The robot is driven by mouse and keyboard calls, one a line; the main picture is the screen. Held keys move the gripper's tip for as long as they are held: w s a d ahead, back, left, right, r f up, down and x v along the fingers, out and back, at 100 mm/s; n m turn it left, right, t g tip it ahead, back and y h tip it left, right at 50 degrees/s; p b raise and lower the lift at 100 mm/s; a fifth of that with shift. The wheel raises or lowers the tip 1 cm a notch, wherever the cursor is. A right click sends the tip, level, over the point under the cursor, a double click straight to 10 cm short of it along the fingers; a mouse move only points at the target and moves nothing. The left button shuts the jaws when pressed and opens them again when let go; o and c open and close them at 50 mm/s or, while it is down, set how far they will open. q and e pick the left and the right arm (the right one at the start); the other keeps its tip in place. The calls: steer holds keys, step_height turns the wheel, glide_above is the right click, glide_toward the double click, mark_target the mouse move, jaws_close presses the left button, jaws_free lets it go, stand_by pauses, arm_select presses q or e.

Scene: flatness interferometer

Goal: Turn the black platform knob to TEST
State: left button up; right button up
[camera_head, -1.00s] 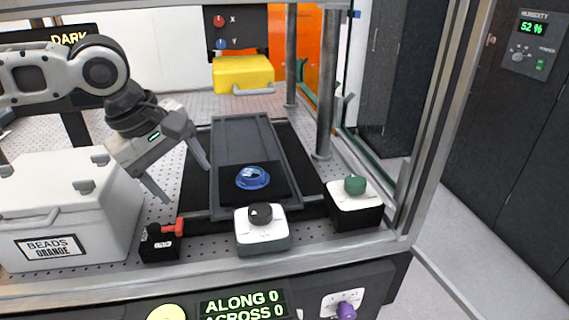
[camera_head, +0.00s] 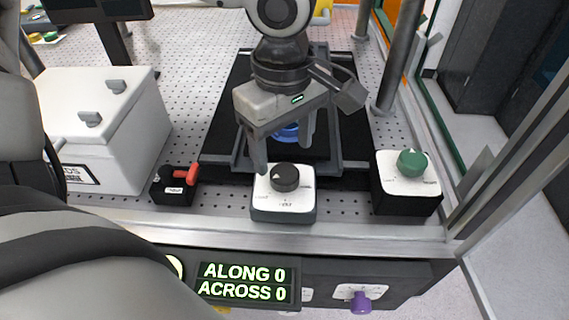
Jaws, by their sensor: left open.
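The black platform knob (camera_head: 285,177) sits on a white-topped box (camera_head: 284,213) at the front of the perforated table. Its white pointer mark faces up and left. Small print surrounds it, too small to read surely. My left gripper (camera_head: 283,154) is open and empty. It points down just behind the knob, its fingers apart, and does not appear to grip anything. A blue round part (camera_head: 287,133) on the dark platform (camera_head: 225,135) is partly hidden behind the gripper. My right gripper is not in view.
A green knob (camera_head: 412,162) on a black box stands to the right, a red-handled switch (camera_head: 187,175) to the left. A white bead box (camera_head: 120,130) is further left. A purple knob (camera_head: 360,303) and a display reading ALONG 0, ACROSS 0 (camera_head: 243,283) are on the front panel.

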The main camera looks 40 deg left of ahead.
mark_target(284, 172)
arm_select(q)
steer(key=shift+f, duration=2.6)
steer(key=c, duration=1)
